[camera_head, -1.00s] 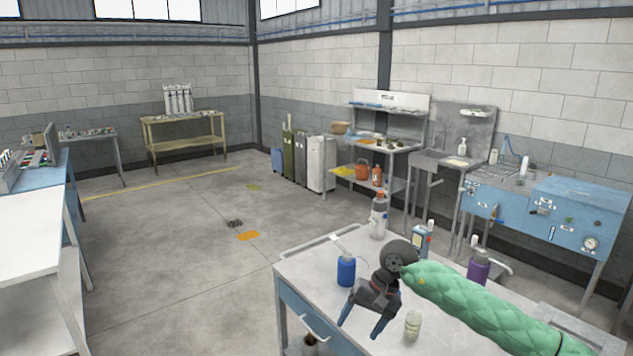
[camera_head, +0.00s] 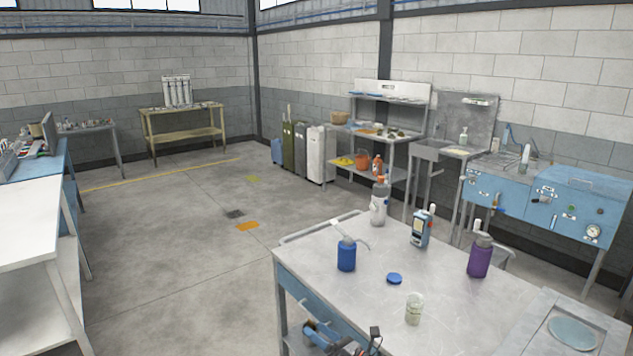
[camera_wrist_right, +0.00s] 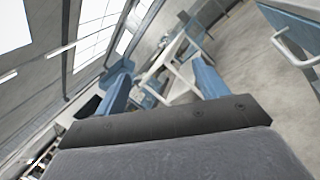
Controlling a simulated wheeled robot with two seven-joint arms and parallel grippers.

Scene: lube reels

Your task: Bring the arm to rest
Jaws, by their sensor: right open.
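My right gripper (camera_head: 322,334) shows only in part at the bottom edge of the head view, low beside the front of the workbench (camera_head: 330,285). In the right wrist view its two blue fingers (camera_wrist_right: 162,80) stand wide apart with nothing between them. The green-sleeved arm is out of the head view. My left gripper is in neither view.
On the workbench stand a blue container (camera_head: 346,256), a small jar (camera_head: 414,309), a purple bottle (camera_head: 480,258), a white bottle (camera_head: 379,205) and a blue-white canister (camera_head: 420,230). A blue disc (camera_head: 394,278) lies flat among them. The floor (camera_head: 180,260) at left is clear.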

